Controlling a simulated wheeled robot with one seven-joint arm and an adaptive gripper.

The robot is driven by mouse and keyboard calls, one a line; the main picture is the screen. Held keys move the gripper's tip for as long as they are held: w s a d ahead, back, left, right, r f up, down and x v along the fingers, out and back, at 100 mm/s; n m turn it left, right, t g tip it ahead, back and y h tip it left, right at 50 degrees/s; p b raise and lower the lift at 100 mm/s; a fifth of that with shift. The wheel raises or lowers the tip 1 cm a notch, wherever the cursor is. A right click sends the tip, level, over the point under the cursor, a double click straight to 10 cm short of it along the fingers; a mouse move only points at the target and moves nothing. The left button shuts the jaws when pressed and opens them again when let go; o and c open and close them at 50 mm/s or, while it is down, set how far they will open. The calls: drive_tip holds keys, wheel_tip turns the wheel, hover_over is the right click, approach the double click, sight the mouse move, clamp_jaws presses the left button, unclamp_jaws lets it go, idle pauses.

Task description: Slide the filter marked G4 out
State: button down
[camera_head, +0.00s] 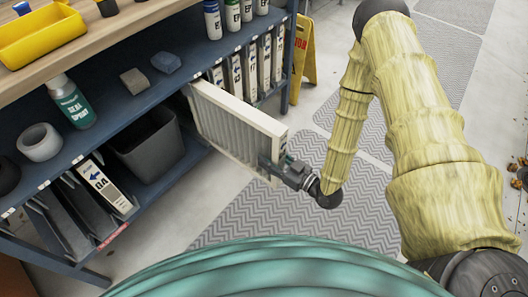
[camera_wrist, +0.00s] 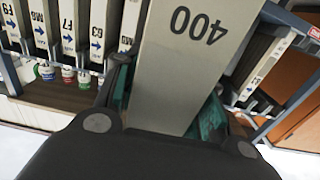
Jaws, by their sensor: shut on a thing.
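A large pleated filter with an off-white frame (camera_head: 232,122) juts out from the blue shelf unit (camera_head: 205,62) over the floor in the head view. Its far end is at the shelf front; I cannot tell how much is still inside. My gripper (camera_head: 277,166) is shut on its near end. In the wrist view the filter's end face (camera_wrist: 178,75) lies between the fingers of my gripper (camera_wrist: 166,98) and shows an upside-down "400". No G4 mark is readable on it. Several other marked filters (camera_head: 250,70) stand upright on the shelf behind it.
A grey bin (camera_head: 150,146) and a blue-arrowed filter (camera_head: 104,187) are on the lower shelf at left. A yellow floor sign (camera_head: 303,55) stands beyond. The matted floor (camera_head: 250,215) below is clear.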

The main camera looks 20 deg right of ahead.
drive_tip(key=p+v, duration=0.2)
drive_tip(key=v, duration=0.9)
drive_tip(key=shift+d+p, duration=0.15)
drive_tip(key=shift+p, duration=0.2)
drive_tip(key=shift+s+r, duration=0.1)
drive_tip(key=shift+s, duration=0.1)
